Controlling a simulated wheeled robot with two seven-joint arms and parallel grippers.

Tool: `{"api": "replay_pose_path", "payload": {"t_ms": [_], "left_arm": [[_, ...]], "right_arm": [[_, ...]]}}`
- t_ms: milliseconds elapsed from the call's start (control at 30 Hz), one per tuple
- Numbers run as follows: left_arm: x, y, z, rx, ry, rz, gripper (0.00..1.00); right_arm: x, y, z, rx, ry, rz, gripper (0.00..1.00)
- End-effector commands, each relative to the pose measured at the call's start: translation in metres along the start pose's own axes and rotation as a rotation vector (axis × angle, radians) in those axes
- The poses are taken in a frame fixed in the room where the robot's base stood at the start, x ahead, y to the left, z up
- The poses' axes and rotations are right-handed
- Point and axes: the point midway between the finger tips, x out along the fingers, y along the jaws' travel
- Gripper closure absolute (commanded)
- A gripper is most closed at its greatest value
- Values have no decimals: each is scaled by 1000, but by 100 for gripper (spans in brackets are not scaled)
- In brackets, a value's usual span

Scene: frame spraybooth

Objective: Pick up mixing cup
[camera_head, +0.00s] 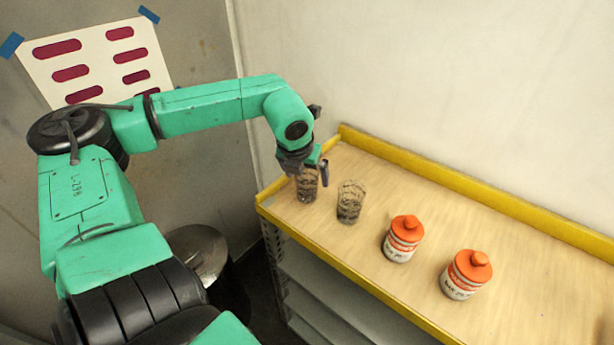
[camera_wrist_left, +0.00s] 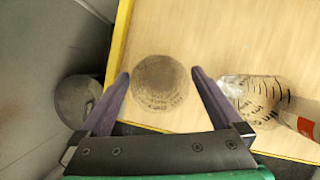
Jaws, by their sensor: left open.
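Two clear mixing cups with dark markings stand upright on the wooden bench top. The left cup (camera_head: 307,188) is near the bench's left end, partly hidden by my left gripper (camera_head: 311,170). The other cup (camera_head: 351,203) stands just to its right. In the left wrist view, my left gripper (camera_wrist_left: 160,73) is open, with its fingertips on either side of the left cup (camera_wrist_left: 160,84) as seen from above. Visible space separates both fingers from the cup there. The other cup (camera_wrist_left: 252,96) is to the right of the right finger.
Two white jars with orange lids, one nearer the cups (camera_head: 404,239) and one farther right (camera_head: 466,275), stand on the bench (camera_head: 545,290). A raised yellow edge (camera_head: 440,180) runs along its back. A round metal drum (camera_head: 200,250) stands on the floor left of the bench.

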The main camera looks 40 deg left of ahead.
Motion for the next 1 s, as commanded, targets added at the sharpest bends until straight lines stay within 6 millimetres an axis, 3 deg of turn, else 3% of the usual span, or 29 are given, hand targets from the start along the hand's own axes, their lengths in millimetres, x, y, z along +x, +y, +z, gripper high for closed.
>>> {"api": "replay_pose_path", "payload": {"t_ms": [233, 267, 467, 833, 1000], "left_arm": [[6, 0, 0, 0, -2, 0, 0], [6, 0, 0, 0, -2, 0, 8], [6, 0, 0, 0, -1, 0, 84], [0, 0, 3, 0, -5, -1, 84], [-29, 0, 16, -1, -11, 0, 84]], "right_arm": [[0, 0, 2, 0, -4, 0, 50], [0, 0, 2, 0, -4, 0, 50], [0, 0, 4, 1, -7, 0, 50], [2, 0, 6, 1, -10, 1, 50], [14, 1, 8, 0, -11, 2, 50]]}}
